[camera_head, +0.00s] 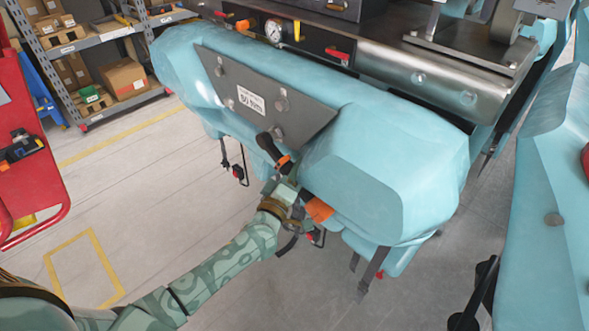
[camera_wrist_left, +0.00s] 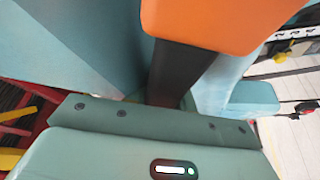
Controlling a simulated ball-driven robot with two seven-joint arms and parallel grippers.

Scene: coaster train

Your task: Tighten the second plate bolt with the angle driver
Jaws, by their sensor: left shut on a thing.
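My left gripper (camera_head: 286,192) is shut on the angle driver (camera_head: 268,148). The driver has a black head and body with orange parts. In the wrist view its orange block (camera_wrist_left: 215,18) and dark handle (camera_wrist_left: 178,72) lie just beyond the gripper's housing. The grey plate (camera_head: 240,68) is on the side of the teal car and carries a white "50 Nm" label and several round bolts. The driver's black head is just below the plate's lower bolt (camera_head: 277,132). I cannot tell whether they touch. My right gripper is not in view.
The teal train car (camera_head: 390,160) fills the middle, with a metal deck, a gauge (camera_head: 274,31) and red handles above. Another teal body (camera_head: 555,190) stands at the right. A red cart (camera_head: 30,190) and shelving (camera_head: 85,45) are at the left. The floor between is clear.

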